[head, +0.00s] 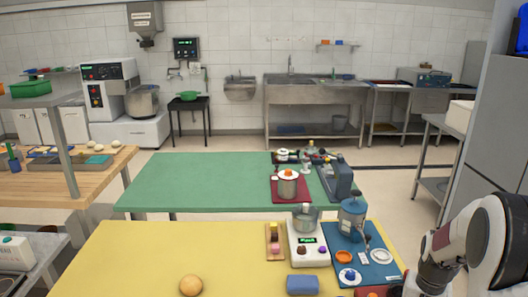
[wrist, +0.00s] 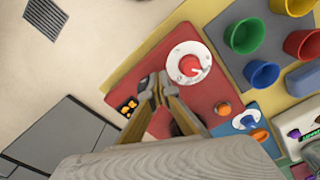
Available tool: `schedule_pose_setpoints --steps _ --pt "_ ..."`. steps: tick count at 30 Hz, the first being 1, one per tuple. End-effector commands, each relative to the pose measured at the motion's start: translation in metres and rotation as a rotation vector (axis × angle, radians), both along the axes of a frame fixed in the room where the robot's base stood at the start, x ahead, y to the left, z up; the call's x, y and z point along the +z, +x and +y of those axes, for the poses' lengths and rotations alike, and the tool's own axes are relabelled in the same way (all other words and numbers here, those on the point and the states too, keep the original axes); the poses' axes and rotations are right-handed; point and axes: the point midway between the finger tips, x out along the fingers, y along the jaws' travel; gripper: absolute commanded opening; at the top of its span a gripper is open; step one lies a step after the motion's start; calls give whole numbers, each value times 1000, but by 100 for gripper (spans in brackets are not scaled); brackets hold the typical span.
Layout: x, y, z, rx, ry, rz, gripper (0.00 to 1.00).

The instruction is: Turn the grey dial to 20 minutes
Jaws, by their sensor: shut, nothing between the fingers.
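My gripper (wrist: 153,88) shows in the wrist view, its fingers shut with the tips close together above a red panel (wrist: 134,80). I cannot pick out a grey dial for certain. A dark round part (wrist: 186,124) on the panel is partly hidden by a finger. A white round dial plate with a red knob (wrist: 188,66) sits right of the fingertips, apart from them. A small black display with orange digits (wrist: 128,107) is left of the fingertips. In the head view my arm hides most of this panel.
An orange knob (wrist: 223,108) stands by the panel's right edge. A blue mat (head: 378,277) with a blue-knobbed white dial (head: 349,277) adjoins it. Green (wrist: 245,36), red and blue cups stand to the right in the wrist view. The yellow table's (head: 130,262) left side is mostly clear.

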Motion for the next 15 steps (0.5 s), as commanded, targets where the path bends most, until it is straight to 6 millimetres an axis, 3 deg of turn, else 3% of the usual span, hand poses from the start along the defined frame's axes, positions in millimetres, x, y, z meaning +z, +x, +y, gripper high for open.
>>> schedule_pose_setpoints --steps 8,15 --pt "2 0 0 0 0 1 0" --pt "18 0 0 0 0 0 0"
